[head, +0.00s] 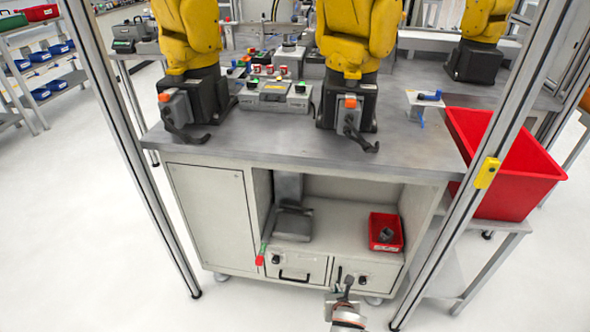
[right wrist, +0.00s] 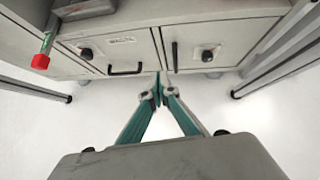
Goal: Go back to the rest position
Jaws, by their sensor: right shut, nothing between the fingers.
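My right gripper (head: 347,284) shows at the bottom of the head view, in front of the workbench's lower drawers. In the right wrist view its two fingers (right wrist: 160,92) meet at the tips, shut and empty, in front of the gap between two drawer fronts. I cannot tell whether the fingertips touch the cabinet. My left gripper is not in view.
The grey workbench (head: 290,150) carries yellow robot arms (head: 355,35). A small red bin (head: 374,231) with a dark part sits on the lower shelf. A large red crate (head: 520,170) stands at right. Metal posts (head: 130,150) flank the bench. White floor is clear in front.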

